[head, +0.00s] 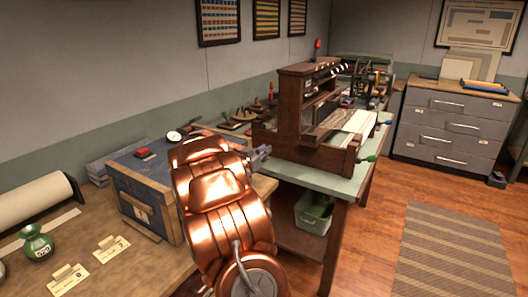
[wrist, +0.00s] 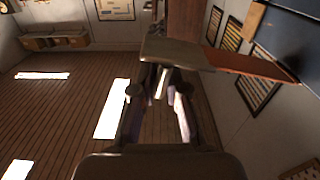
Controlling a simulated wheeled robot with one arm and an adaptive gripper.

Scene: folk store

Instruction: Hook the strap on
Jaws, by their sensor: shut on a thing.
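My gripper (head: 261,156) is in the head view just right of my copper arm, in front of the wooden loom-like frame. In the wrist view its fingers (wrist: 163,86) are shut at a flat grey-brown end piece. A reddish-brown strap (wrist: 250,64) runs from that piece to the right, towards a dark blue surface (wrist: 292,28). The exact grip is partly hidden by the end piece. In the head view a blue chest (head: 148,190) with brown edges stands left of my arm, which covers its right side. I cannot make out a hook.
The wooden frame (head: 292,110) stands on a green-topped table (head: 330,182) with a green bin (head: 314,214) below. The floor by the striped rug (head: 450,250) is clear.

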